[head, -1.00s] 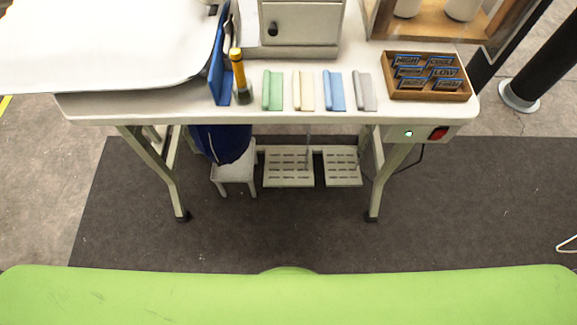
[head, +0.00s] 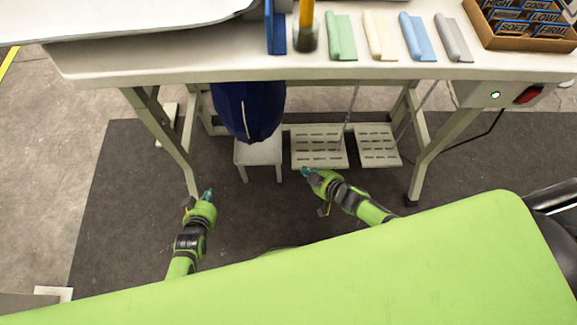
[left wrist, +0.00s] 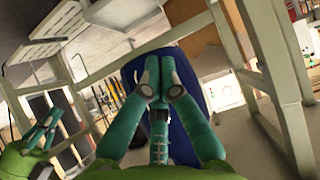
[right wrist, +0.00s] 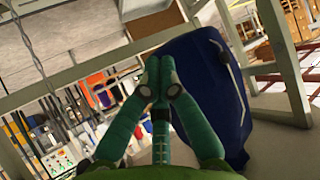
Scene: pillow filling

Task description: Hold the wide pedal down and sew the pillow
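The wide slotted pedal (head: 318,149) lies under the sewing table, right of a small stool, with the narrower pedal (head: 379,147) beside it. The blue pillow (head: 248,108) hangs below the tabletop with its lower end at the stool; its upper part is hidden by the table. It also shows behind the fingers in the left wrist view (left wrist: 187,65) and large in the right wrist view (right wrist: 212,90). My left gripper (head: 208,195) is shut and empty, left of and nearer than the stool. My right gripper (head: 306,171) is shut and empty, appearing at the wide pedal's near edge; contact is unclear.
The small stool (head: 258,153) stands between the table legs, left of the pedals. Table legs (head: 158,135) flank the space. The tabletop carries colored fabric rolls (head: 341,38) and a wooden label tray (head: 520,42). A red switch (head: 528,95) is under its right edge.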

